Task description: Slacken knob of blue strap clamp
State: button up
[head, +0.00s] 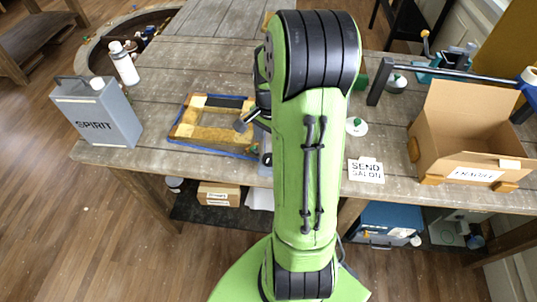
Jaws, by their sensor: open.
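A gilt rectangular frame (184,131) lies flat on the workbench left of my arm. A blue strap (212,150) runs around its outer edge. The knob of the strap clamp cannot be made out; the frame's right end is partly covered by my arm. My gripper (241,124) is open over the frame's right side, with a grey fingertip showing. The rest of it is hidden behind my green arm. Whether it touches anything cannot be told.
On the workbench (170,85), a grey SPIRIT can (95,116) and white bottle (124,64) stand left. Bare planks lie behind the frame.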

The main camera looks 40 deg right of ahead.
aim_at(270, 157)
notch_tip(270, 157, down, 7)
jog(key=shift+b, duration=0.3)
jog(key=shift+c, duration=0.5)
jog(key=c, duration=1)
